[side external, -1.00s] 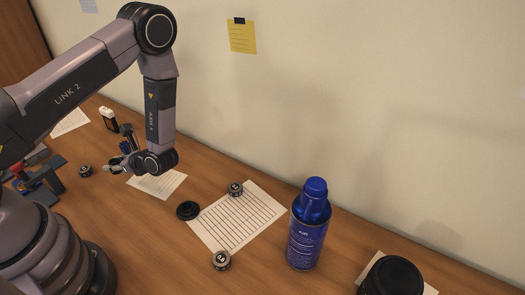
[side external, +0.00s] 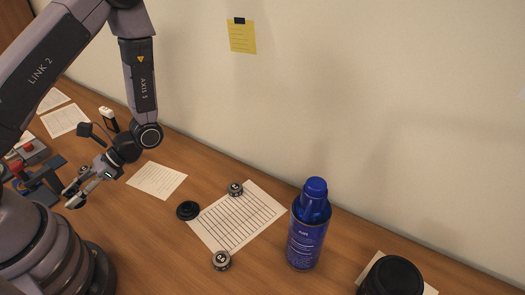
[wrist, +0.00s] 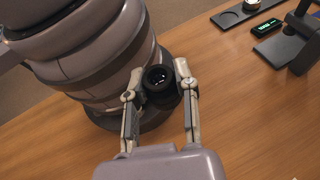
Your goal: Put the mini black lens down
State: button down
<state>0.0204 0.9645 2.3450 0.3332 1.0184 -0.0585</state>
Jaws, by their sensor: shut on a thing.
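The mini black lens (wrist: 160,88) is a small dark cylinder with a glass front, seen in the wrist view between the two fingertips. My gripper (wrist: 157,79) is shut on it, one finger on each side. In the side external view my gripper (side external: 76,197) is low at the left, beside my base and over the wooden table. The lens cannot be made out clearly there. Its height above the table is hard to tell.
Papers, a black disc (side external: 188,210) and small knurled pieces (side external: 221,261) lie mid-table. A blue bottle (side external: 308,235) and a large black cylinder (side external: 394,277) stand right. A device with a green display (wrist: 267,28) and a black stand (wrist: 293,42) are beyond bare wood.

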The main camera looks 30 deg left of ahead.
jog(key=d+n+h, duration=0.6)
jog(key=d+h, duration=0.1)
jog(key=d, duration=0.2)
jog(key=n+t+h, duration=0.7)
jog(key=n+h, duration=0.3)
jog(key=n, duration=0.1)
send_over(258, 236)
jog(key=f, duration=0.6)
jog(key=s+f, duration=0.1)
jog(key=f, duration=0.2)
jog(key=shift+a, duration=0.3)
jog(key=shift+w+d+f, duration=0.25)
jog(key=shift+w+f, duration=0.15)
jog(key=shift+f, duration=0.2)
notch_tip(258, 236, down, 3)
jog(key=shift+w+f, duration=0.1)
jog(key=shift+f, duration=0.05)
